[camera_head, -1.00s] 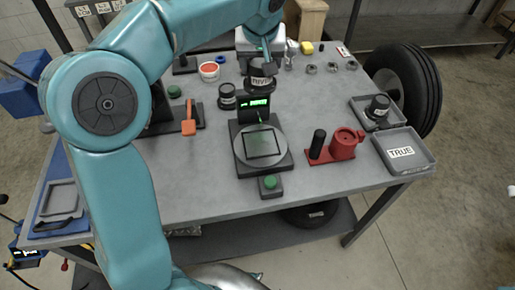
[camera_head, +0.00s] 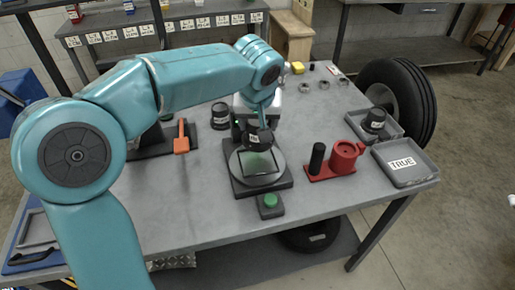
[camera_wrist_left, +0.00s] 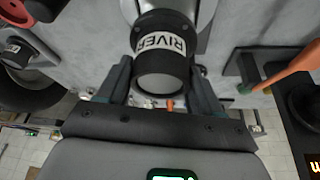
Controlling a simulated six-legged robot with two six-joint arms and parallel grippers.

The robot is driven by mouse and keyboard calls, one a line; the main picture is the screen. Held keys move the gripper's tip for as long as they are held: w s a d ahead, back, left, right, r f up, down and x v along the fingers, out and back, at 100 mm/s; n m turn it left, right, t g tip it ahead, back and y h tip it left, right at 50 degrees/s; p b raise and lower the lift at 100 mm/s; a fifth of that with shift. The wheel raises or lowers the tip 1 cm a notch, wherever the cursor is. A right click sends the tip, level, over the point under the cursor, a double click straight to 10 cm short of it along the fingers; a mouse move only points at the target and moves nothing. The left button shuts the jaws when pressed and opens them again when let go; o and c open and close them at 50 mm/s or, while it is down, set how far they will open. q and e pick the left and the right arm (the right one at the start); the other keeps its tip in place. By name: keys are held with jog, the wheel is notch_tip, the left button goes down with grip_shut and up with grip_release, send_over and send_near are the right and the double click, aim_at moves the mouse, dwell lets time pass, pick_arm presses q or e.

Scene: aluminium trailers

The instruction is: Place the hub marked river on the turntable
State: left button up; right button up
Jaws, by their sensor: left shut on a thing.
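The hub marked RIVER (camera_head: 259,139) is a dark cylinder with a white label. It hangs upright over the turntable (camera_head: 243,178), a round grey plate on a dark square base; I cannot tell whether they touch. My left gripper (camera_head: 262,122) is shut on this hub from above. In the left wrist view the hub (camera_wrist_left: 163,45) sits between the two fingers of the left gripper (camera_wrist_left: 160,70), its label readable. The hub and gripper hide part of the plate and the display behind it. My right gripper is not in view.
A green button (camera_head: 269,201) stands before the turntable. A red fixture (camera_head: 343,157) and a tray marked TRUE (camera_head: 404,178) are to its right. Another dark hub (camera_head: 375,119) sits in a grey tray. A further hub (camera_head: 219,115) and an orange lever (camera_head: 181,138) are left.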

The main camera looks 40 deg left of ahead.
aim_at(258, 144)
pick_arm(q)
notch_tip(258, 144, down, 8)
jog(key=shift+a+r+b, duration=0.1)
jog(key=shift+r+b, duration=0.05)
jog(key=shift+b, duration=0.25)
jog(key=shift+r, duration=0.1)
jog(key=shift+s, duration=0.1)
jog(key=shift+f, duration=0.25)
jog(key=o, duration=1.7)
jog(key=shift+r, duration=0.1)
